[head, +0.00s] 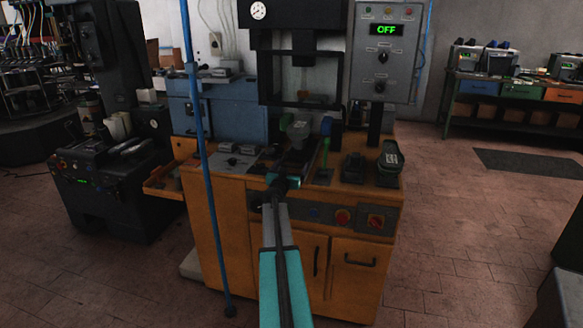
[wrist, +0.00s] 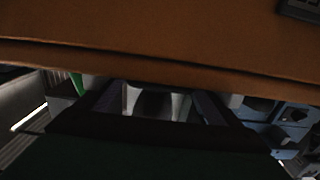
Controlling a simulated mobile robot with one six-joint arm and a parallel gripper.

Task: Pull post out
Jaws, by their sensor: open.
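A heel press (head: 292,20) stands on an orange cabinet (head: 225,225) in the head view. In front of the press opening, a dark upright piece with a grey-green top (head: 299,130) rises near the end of my arm. A thin green upright piece (head: 325,155) stands just right of it. I cannot tell which upright is the post. My gripper (head: 294,162) is at the cabinet's front edge, small and dark in the head view. In the wrist view my gripper (wrist: 157,104) shows two separated dark fingers. Nothing is clearly held between them.
The control box (head: 384,55) at the right reads OFF. Dark shoe-like forms (head: 390,163) stand on the cabinet's right end. A blue pole (head: 202,150) rises left of my arm. An orange surface (wrist: 160,30) fills the top of the wrist view. Floor is free at right.

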